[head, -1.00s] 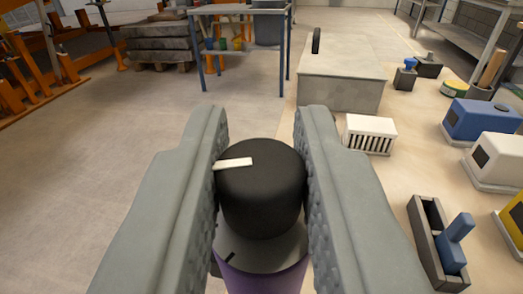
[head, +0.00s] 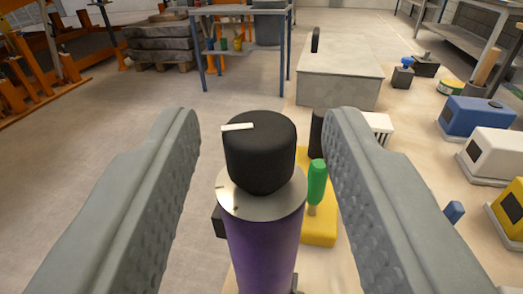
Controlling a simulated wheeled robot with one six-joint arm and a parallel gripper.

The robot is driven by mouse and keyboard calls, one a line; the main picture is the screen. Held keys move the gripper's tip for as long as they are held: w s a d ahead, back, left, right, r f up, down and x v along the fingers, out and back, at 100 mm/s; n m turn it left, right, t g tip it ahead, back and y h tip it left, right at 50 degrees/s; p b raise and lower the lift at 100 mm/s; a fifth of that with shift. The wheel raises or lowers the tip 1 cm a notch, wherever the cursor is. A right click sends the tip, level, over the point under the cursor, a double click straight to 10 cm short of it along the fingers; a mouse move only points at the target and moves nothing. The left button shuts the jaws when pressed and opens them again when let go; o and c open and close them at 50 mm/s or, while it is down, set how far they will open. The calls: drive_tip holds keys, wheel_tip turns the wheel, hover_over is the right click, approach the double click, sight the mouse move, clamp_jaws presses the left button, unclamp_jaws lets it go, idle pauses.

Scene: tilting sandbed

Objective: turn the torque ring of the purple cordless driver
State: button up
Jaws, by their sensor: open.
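The purple cordless driver (head: 264,245) stands upright in the lower middle of the head view. Its black torque ring (head: 260,150) sits on top, with a white mark on its upper left edge pointing left. A pale grey disc with a small dark mark lies under the ring. My gripper (head: 265,140) is open, with one grey finger on each side of the ring. Clear gaps show between both fingers and the ring, so nothing is held. The driver's lower end is out of the frame.
A yellow block (head: 320,225) with a green-handled tool (head: 316,183) stands just right of the driver, partly behind the right finger. Blue (head: 476,118), white (head: 492,152) and yellow (head: 510,210) housings line the right side. A grey box (head: 340,78) stands behind.

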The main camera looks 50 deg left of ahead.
drive_tip(key=v, duration=1.5)
drive_tip(key=shift+s+d, duration=0.25)
drive_tip(key=shift+r, duration=0.1)
drive_tip(key=s+a+r+m+t+h, duration=0.25)
drive_tip(key=r+t+h, duration=0.2)
drive_tip(key=r, duration=0.25)
drive_tip(key=s+a+r+m+t+h, duration=0.2)
drive_tip(key=s+a+r+t+h, duration=0.25)
drive_tip(key=r, duration=0.25)
drive_tip(key=s+a+f+m+g+h, duration=0.2)
drive_tip(key=s+f, duration=0.1)
drive_tip(key=s, duration=0.5)
drive_tip(key=s+a+f+m+g+h, duration=0.2)
drive_tip(key=s+a+f, duration=0.1)
drive_tip(key=s, duration=0.5)
drive_tip(key=shift+a, duration=0.3)
drive_tip(key=shift+s, duration=0.1)
drive_tip(key=shift+s, duration=0.1)
